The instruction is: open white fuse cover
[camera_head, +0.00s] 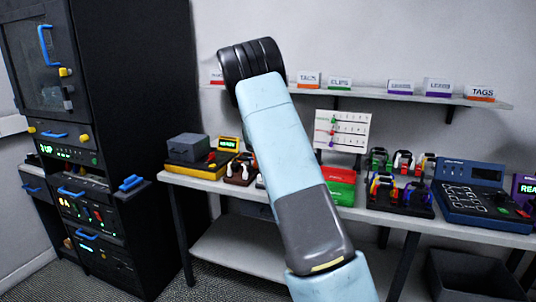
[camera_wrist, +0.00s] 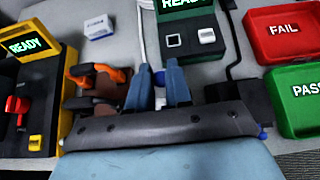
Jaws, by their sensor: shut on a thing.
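My gripper (camera_wrist: 159,70) shows in the wrist view with two blue fingers, a small gap apart. It is shut on a small pale piece (camera_wrist: 160,94) between the fingers, mostly hidden; it appears to be the white fuse cover, but its shape and how far it is open cannot be told. In the head view my arm hides the gripper and this part of the bench.
In the wrist view, a brown and orange clamp (camera_wrist: 98,82) is close left of the fingers. A green-screened black device (camera_wrist: 186,28) is just beyond. Red (camera_wrist: 284,32) and green (camera_wrist: 296,100) trays are right. A white box (camera_wrist: 97,27) lies upper left.

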